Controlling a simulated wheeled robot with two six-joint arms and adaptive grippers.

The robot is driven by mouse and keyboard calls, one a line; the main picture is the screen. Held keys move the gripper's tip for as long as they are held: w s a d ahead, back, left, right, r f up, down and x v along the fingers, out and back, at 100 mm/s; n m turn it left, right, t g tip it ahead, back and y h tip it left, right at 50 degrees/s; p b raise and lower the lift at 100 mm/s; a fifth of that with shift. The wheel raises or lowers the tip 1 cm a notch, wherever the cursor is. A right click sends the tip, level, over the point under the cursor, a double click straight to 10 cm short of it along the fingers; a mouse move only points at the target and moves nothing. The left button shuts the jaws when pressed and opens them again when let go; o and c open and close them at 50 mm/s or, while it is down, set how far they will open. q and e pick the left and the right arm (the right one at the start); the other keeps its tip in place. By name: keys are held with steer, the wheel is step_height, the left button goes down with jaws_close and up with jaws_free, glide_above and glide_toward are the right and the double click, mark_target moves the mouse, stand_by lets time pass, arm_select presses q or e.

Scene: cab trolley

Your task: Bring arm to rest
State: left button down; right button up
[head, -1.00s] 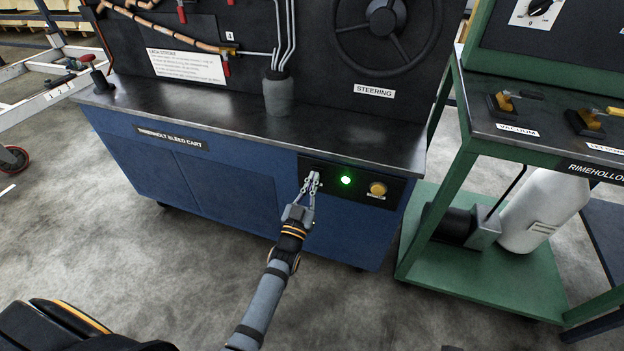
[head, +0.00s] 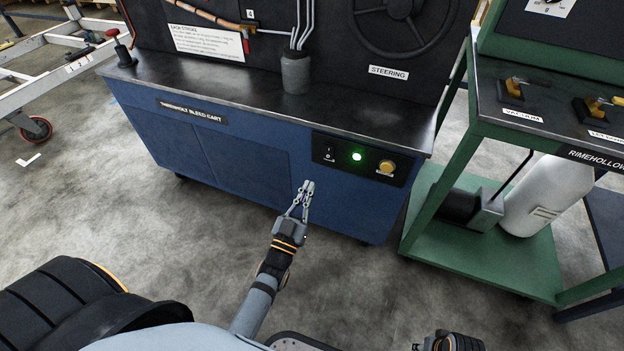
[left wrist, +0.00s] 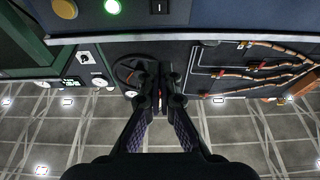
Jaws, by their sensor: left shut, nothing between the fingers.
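My left gripper (head: 308,186) is shut and empty. It is in front of the blue front of the bleed cart (head: 240,165), just below the black switch panel (head: 335,145), and apart from it. In the left wrist view its two dark fingers (left wrist: 160,75) are together with nothing between them. The panel carries a small black switch (head: 328,152), a lit green lamp (head: 357,156) and a yellow knob (head: 386,166). A dark part of my right arm's end shows at the bottom edge of the head view, mostly cut off; its jaws cannot be made out.
A green trolley (head: 475,270) with a white cylinder (head: 545,195) stands to the right. A wheeled frame (head: 60,70) stands at the far left. The cart's dark worktop (head: 220,85) holds a grey cup (head: 295,75). The floor (head: 130,220) before the cart is open.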

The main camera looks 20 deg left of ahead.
arm_select(q)
steer(key=shift+s, duration=0.1)
arm_select(e)
steer(key=shift+f, duration=0.1)
arm_select(q)
steer(key=shift+f, duration=0.1)
steer(key=s+a+f+g+y, duration=0.1)
steer(key=s+a+f+g, duration=0.15)
steer(key=f+g, duration=0.5)
steer(key=s+a+f+g, duration=0.2)
steer(key=s+f+g, duration=0.15)
steer(key=f, duration=0.75)
steer(key=s+a+f+g+p, duration=0.2)
steer(key=s+g+p, duration=0.1)
steer(key=s+p, duration=0.5)
steer(key=s+a+f+g+p, duration=0.1)
steer(key=s+f+g+p, duration=0.1)
steer(key=s+p, duration=0.6)
steer(key=s+a+f+g+p, duration=0.2)
steer(key=s+g+p, duration=0.2)
steer(key=s+p, duration=0.5)
steer(key=s, duration=0.7)
steer(key=shift+s+a+y, duration=0.2)
steer(key=shift+a+y, duration=0.1)
steer(key=shift+a, duration=0.05)
arm_select(e)
steer(key=s+d, duration=0.4)
steer(key=s, duration=1.3)
steer(key=shift+s+r+h, duration=0.3)
steer(key=shift+s, duration=0.1)
